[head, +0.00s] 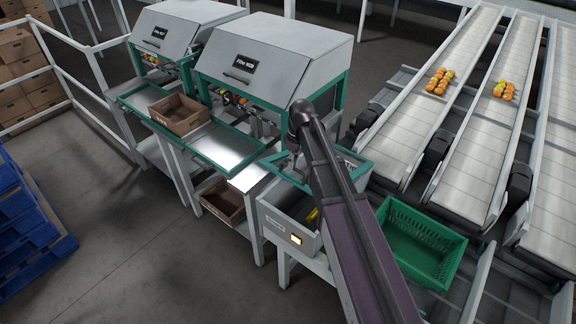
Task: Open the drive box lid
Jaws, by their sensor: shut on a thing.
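The drive box (284,229) is a pale grey box with a small label and a lit orange lamp on its front. It stands below the fillers, left of my arm. A green-edged panel (268,163), which looks like its lid, shows at its top and rear. Something yellow shows inside the box beside my arm, so it appears at least partly open. My gripper (294,158) points down at the panel's edge and is shut on it. The fingertips are small and the exact grip is hard to see. My arm hides the box's right side.
Two grey fillers (272,56) stand behind, with a green-edged tray (228,146) and a brown crate (180,115) in front. A green crate (418,243) sits right of my arm. Blue pallets (28,228) stand left; the floor between is clear.

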